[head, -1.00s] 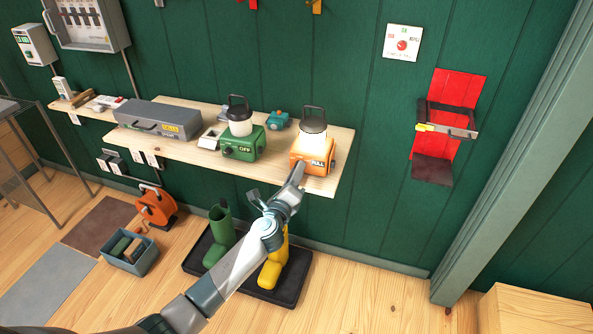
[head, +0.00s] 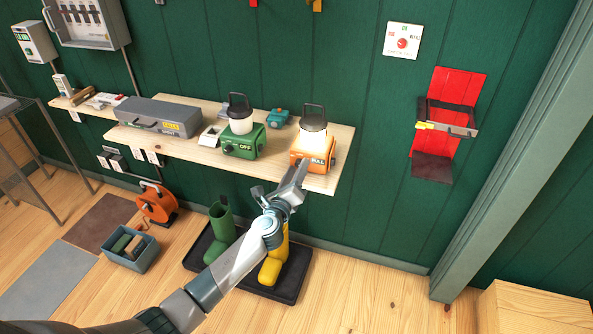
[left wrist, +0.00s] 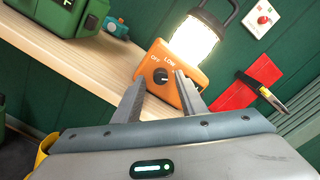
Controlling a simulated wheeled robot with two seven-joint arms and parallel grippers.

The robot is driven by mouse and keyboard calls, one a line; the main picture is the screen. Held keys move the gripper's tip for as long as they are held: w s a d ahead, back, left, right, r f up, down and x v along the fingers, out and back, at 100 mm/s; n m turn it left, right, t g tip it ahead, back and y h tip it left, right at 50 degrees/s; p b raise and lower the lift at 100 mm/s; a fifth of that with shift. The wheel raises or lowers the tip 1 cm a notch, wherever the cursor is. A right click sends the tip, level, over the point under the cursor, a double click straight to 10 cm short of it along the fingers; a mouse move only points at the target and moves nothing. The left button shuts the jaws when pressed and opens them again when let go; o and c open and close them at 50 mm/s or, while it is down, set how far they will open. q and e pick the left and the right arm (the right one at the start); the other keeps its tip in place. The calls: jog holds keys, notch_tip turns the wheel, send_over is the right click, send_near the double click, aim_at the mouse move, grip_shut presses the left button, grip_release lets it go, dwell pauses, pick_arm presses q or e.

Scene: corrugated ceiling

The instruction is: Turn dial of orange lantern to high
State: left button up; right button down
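The orange lantern (head: 312,143) stands on the wooden shelf near its right end, and its lamp is lit. In the left wrist view its orange front (left wrist: 186,88) carries a black dial (left wrist: 161,76), with the words OFF and LOW beside it. I cannot tell the dial's exact pointing; any further label is hidden. My left gripper (head: 301,170) is in front of the lantern's lower front. In the left wrist view the left gripper (left wrist: 157,88) has its two fingers apart, with the dial showing between them and a little beyond. My right gripper is not in view.
A green lantern (head: 241,142) stands on the shelf (head: 260,169) to the left, beside a grey toolbox (head: 160,117). Green and yellow boots (head: 273,262) stand on a black tray below.

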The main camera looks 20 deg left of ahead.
pick_arm(q)
jog(key=shift+s, duration=0.15)
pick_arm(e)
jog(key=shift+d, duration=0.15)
